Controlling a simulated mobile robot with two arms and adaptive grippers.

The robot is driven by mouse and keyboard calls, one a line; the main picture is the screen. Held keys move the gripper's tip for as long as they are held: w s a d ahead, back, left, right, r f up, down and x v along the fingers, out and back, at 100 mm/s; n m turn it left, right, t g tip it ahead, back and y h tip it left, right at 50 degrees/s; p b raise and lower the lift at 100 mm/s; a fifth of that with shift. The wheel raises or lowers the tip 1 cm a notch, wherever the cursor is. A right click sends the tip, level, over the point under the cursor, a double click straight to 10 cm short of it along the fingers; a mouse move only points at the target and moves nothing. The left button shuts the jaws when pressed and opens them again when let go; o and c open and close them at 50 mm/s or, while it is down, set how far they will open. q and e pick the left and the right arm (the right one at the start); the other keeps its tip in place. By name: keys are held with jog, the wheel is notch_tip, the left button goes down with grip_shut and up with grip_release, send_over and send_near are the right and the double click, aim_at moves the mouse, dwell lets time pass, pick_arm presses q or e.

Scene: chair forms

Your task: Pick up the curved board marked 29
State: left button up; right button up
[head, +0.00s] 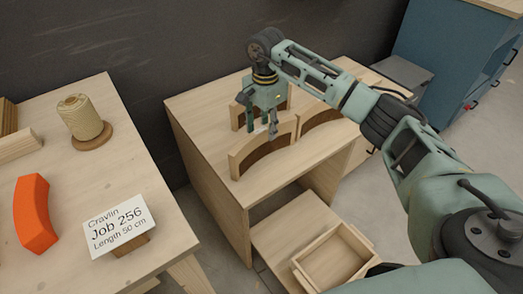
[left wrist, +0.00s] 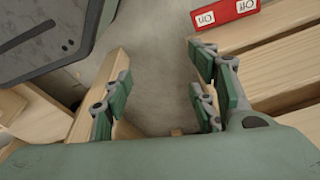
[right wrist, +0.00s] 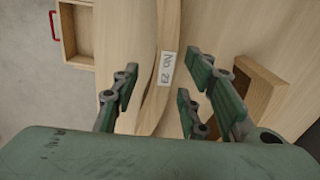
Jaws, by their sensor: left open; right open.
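A pale curved wooden board (head: 246,155) stands on edge at the front of the wooden cabinet top.
Other curved boards stand at the right (head: 322,119) and behind (head: 236,117) on the cabinet top (head: 190,108). The left table holds an orange curved piece (head: 35,214), a thread spool (head: 80,118) and a "Job 256" card (head: 118,226). An open wooden box (head: 333,258) sits below.

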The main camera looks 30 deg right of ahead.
aim_at(260, 144)
jog(key=f, duration=0.2)
jog(key=a+f, duration=0.1)
jog(key=f, duration=0.4)
jog(key=shift+w+a+f, duration=0.1)
jog(key=shift+a+f, duration=0.05)
pick_arm(q)
jog(key=shift+w+r, duration=0.25)
jog(key=shift+r, duration=0.3)
jog(key=shift+w+r, duration=0.25)
jog(key=shift+r, duration=0.25)
pick_arm(e)
grip_shut()
